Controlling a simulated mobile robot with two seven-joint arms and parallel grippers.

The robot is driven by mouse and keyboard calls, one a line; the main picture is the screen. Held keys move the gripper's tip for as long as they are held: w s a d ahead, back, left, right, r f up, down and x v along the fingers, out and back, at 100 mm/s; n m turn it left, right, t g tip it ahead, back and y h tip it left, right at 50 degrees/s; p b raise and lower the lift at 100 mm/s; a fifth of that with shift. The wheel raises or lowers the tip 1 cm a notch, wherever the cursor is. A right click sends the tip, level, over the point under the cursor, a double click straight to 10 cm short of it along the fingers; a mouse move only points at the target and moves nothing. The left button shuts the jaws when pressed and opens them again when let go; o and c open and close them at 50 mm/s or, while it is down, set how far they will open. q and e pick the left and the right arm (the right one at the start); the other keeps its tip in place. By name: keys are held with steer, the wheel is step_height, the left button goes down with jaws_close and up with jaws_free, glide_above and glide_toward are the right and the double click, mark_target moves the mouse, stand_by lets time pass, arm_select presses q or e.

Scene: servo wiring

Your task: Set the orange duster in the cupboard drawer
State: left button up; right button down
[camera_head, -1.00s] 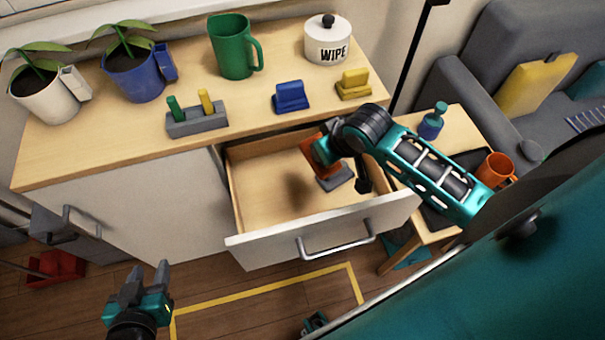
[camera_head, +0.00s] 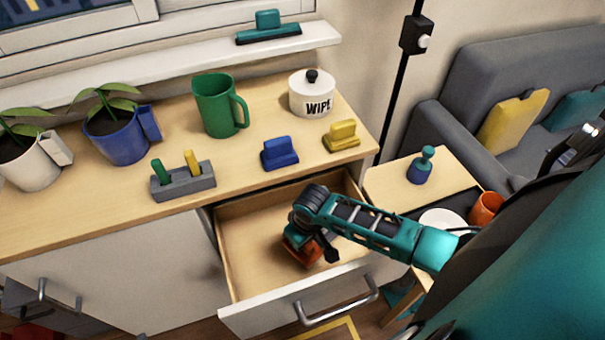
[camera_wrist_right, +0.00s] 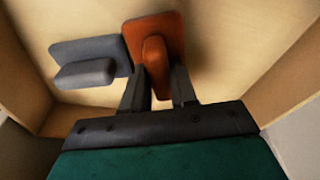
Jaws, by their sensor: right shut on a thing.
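The cupboard drawer (camera_head: 244,232) is pulled open below the wooden worktop. My right gripper (camera_wrist_right: 158,88) reaches down into it and is shut on the handle of the orange duster (camera_wrist_right: 172,30). The orange duster also shows under my gripper in the head view (camera_head: 309,253), partly covered. It is inside the drawer; I cannot tell if its base touches the drawer floor. A grey duster (camera_wrist_right: 85,50) lies on the drawer floor just left of it in the wrist view, hidden by my arm in the head view. My left gripper is out of view.
On the worktop stand a grey holder (camera_head: 184,182) with two pegs, a blue duster (camera_head: 279,153), a yellow duster (camera_head: 341,136), a green mug (camera_head: 216,106) and a WIPE pot (camera_head: 312,95). A side table (camera_head: 390,182) stands right. The drawer's left part is clear.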

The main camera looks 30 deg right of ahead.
steer(key=shift+f, duration=0.4)
steer(key=shift+f, duration=0.1)
steer(key=c, duration=0.9)
jaws_free()
steer(key=r+p, duration=0.1)
steer(key=r, duration=0.2)
steer(key=s+r+p, duration=0.1)
steer(key=r, duration=0.2)
steer(key=r+p, duration=0.1)
steer(key=r, duration=0.3)
steer(key=shift+s+d, duration=0.1)
steer(key=shift+s, duration=0.05)
steer(key=shift+s+r, duration=0.2)
steer(key=shift+r, duration=0.85)
